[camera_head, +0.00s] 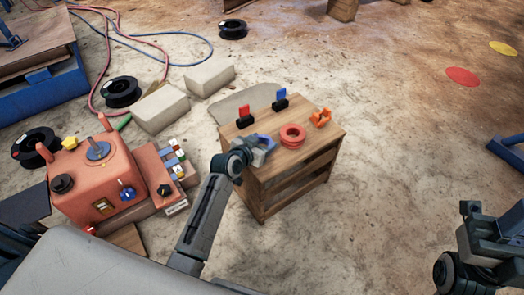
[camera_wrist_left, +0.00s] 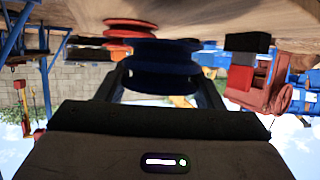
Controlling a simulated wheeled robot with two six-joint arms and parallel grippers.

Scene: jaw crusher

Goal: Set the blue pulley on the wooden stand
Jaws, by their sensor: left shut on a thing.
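The wooden stand (camera_head: 262,186) stands in the middle of the head view, with an open shelf below its top. The blue pulley (camera_head: 266,141) is at the front left part of the stand's top. My left gripper (camera_head: 259,150) is shut on it, and the arm partly hides it. In the left wrist view, which looks upside down, the blue pulley (camera_wrist_left: 160,68) sits between the two fingers, close to the wooden top (camera_wrist_left: 215,18). I cannot tell whether it touches the wood. My right gripper (camera_head: 490,222) is at the lower right, away from the stand; its jaw opening is unclear.
On the stand are a red pulley (camera_head: 292,136), an orange clamp-like part (camera_head: 321,117), and red (camera_head: 244,115) and blue (camera_head: 280,99) switch-like parts. A red machine (camera_head: 95,180) is at the left. Pale blocks (camera_head: 160,108), black spools (camera_head: 122,92) and hoses lie behind.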

